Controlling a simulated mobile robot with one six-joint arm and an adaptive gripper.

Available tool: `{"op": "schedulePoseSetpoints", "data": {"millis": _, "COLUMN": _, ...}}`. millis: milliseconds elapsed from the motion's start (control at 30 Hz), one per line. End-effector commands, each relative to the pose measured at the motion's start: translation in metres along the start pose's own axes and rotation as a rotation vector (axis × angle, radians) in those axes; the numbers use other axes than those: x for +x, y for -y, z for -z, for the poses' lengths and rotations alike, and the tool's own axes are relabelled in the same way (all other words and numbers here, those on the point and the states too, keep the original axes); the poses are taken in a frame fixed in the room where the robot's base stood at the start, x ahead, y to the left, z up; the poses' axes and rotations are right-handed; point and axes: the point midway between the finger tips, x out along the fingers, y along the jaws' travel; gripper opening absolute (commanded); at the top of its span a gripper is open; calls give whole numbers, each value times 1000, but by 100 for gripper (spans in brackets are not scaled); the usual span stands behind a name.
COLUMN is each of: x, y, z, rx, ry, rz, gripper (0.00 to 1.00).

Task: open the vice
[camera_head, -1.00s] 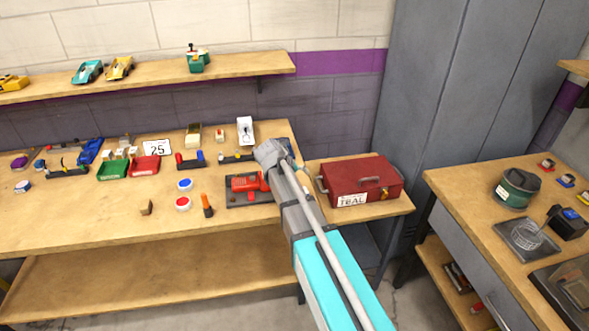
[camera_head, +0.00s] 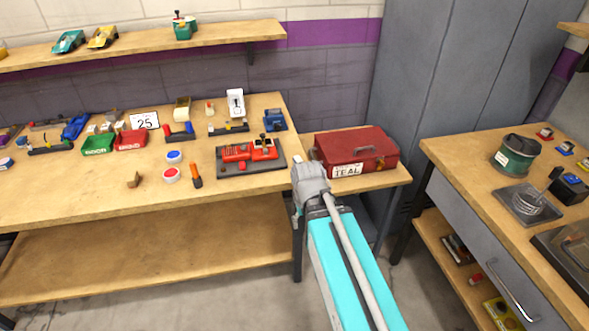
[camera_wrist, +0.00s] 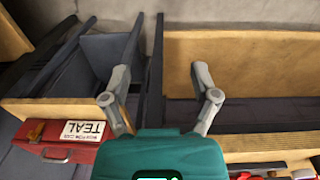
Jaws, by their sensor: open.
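A small blue device (camera_head: 274,120) that looks like the vice stands at the back right corner of the long bench. It is small in the head view, and I cannot tell how its jaws stand. It is not recognisable in the wrist view. My gripper shows in the wrist view (camera_wrist: 159,72) with its two grey fingers spread and nothing between them. In the head view the end of my arm is in front of the bench's right end, nearer than the blue device and apart from it. The fingers are not clear there.
A red case (camera_head: 356,152) labelled TEAL lies right of my arm's end. A dark board (camera_head: 272,167) with red controllers is to its left. Several bins and tools cover the long bench (camera_head: 80,190). A second bench (camera_head: 470,165) stands at right. The front left bench top is clear.

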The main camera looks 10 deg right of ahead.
Motion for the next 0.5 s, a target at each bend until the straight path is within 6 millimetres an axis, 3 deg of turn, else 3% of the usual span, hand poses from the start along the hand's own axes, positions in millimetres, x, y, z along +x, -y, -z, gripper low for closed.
{"op": "schedulePoseSetpoints", "data": {"millis": 100, "x": 4, "y": 2, "z": -11, "rx": 2, "ry": 11, "rz": 27, "gripper": 78}}
{"op": "schedulePoseSetpoints", "data": {"millis": 367, "x": 3, "y": 2, "z": -10, "rx": 2, "ry": 12, "rz": 30, "gripper": 78}}
{"op": "schedulePoseSetpoints", "data": {"millis": 467, "x": 3, "y": 2, "z": -10, "rx": 2, "ry": 12, "rz": 30, "gripper": 59}}
{"op": "schedulePoseSetpoints", "data": {"millis": 500, "x": 3, "y": 2, "z": -10, "rx": 2, "ry": 11, "rz": 30, "gripper": 57}}
